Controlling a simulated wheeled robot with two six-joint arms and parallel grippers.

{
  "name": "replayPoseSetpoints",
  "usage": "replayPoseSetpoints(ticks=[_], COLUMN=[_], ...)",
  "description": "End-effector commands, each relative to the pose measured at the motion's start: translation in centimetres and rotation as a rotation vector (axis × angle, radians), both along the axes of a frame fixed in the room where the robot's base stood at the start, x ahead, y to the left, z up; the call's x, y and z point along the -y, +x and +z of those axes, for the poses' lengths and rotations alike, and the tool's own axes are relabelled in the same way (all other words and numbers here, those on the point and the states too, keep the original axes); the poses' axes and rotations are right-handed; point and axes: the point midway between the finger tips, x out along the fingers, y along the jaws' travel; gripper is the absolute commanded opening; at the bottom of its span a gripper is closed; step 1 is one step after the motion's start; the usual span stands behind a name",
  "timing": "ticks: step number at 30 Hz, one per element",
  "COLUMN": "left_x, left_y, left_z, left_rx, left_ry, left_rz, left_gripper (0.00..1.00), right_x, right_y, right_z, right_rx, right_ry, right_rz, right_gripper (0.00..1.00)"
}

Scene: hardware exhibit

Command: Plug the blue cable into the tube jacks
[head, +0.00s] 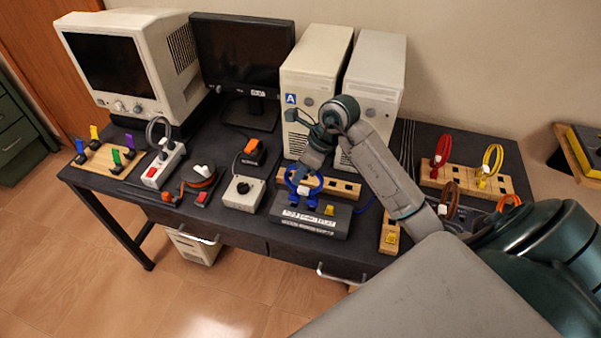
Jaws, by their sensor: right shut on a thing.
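The blue cable (289,183) is a small loop with blue plugs at its lower ends. It stands at the dark jack box (343,222), which has white labels along its front. My right gripper (306,174) reaches down from above and is shut on the blue cable at the top of its loop. The plugs are at the back left of the box's top; I cannot tell whether they are seated in jacks. A yellow plug (329,210) sits on the same box to the right. My left gripper is not in view.
A wooden socket strip (345,189) lies behind the box, before two beige towers (317,70). A grey switch box (243,193) stands to the left. Wooden racks (465,178) with red, yellow, brown and orange cables are on the right. The tube monitor (130,65) and flat monitor (243,50) stand back left.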

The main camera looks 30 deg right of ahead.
Motion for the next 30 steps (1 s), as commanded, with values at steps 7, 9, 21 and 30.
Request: replayPoseSetpoints(ticks=[7,9,21,30], left_x=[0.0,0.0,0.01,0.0], left_y=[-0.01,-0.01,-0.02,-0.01], left_z=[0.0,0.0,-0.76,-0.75], left_rx=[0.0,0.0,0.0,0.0], left_ry=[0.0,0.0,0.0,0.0], left_rz=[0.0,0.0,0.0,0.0], left_gripper=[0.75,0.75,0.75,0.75], right_x=[-0.01,-0.01,-0.01,-0.02], right_y=[0.01,0.0,-0.01,-0.01], right_z=[0.06,0.06,-0.08,0.06], right_rx=[0.0,0.0,0.005,0.004], right_ry=[0.0,0.0,-0.004,-0.005], right_rz=[0.0,0.0,0.002,0.002], right_gripper=[0.0,0.0,0.0,0.0])
